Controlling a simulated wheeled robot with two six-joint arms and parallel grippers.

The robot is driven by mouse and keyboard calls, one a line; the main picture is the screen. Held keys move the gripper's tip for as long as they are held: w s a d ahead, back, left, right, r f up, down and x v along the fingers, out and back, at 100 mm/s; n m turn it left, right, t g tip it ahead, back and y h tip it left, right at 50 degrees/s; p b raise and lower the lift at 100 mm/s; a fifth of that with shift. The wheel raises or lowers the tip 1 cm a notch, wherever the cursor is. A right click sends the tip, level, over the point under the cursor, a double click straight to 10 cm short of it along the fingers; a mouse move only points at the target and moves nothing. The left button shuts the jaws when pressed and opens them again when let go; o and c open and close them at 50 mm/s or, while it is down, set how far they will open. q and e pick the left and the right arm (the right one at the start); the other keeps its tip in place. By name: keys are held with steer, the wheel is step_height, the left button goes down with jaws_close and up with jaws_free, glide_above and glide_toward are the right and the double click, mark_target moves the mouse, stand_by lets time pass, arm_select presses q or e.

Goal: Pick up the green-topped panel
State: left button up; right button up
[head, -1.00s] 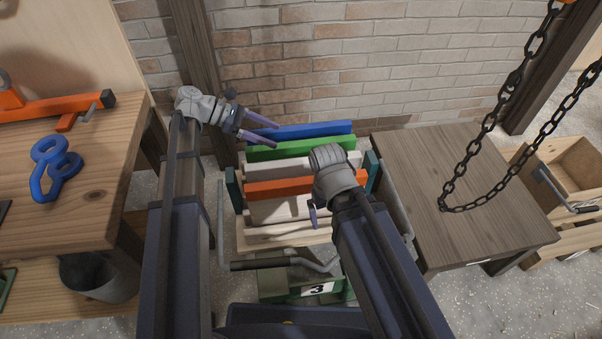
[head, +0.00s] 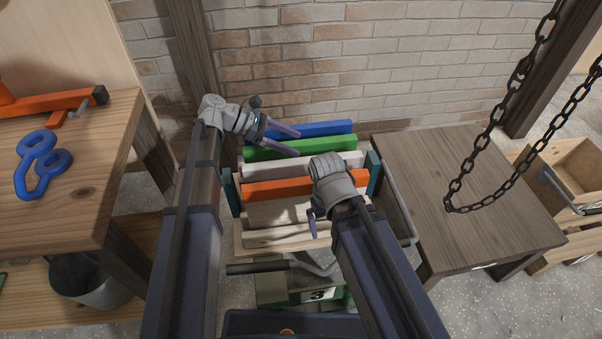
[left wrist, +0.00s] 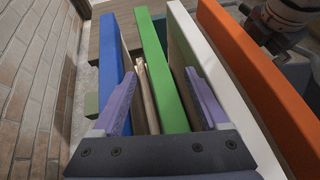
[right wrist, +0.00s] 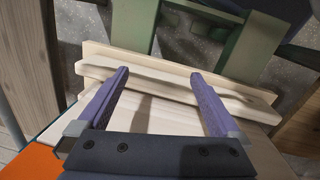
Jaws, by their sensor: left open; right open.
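The green-topped panel (head: 318,147) stands upright in a rack between a blue-topped panel (head: 322,129) and a white-topped panel (head: 278,168). My left gripper (head: 298,143) is open at the left part of the green panel's top edge. In the left wrist view the green top (left wrist: 163,72) runs between the two purple fingers (left wrist: 160,98), apart from both. My right gripper (head: 312,222) is open over the front of the rack. In the right wrist view its fingers (right wrist: 160,92) are above a pale wooden ledge (right wrist: 175,83), with nothing between them.
An orange-topped panel (head: 275,190) stands nearer me in the rack. A wooden workbench (head: 75,190) is on the left, a dark wooden table (head: 465,190) on the right. A chain (head: 500,120) hangs over that table. The brick wall (head: 400,60) is close behind.

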arm_select(q)
steer(key=shift+d+f, duration=0.25)
steer(key=shift+d, duration=0.2)
jaws_close()
stand_by(0.3)
steer(key=shift+s, duration=0.1)
stand_by(0.7)
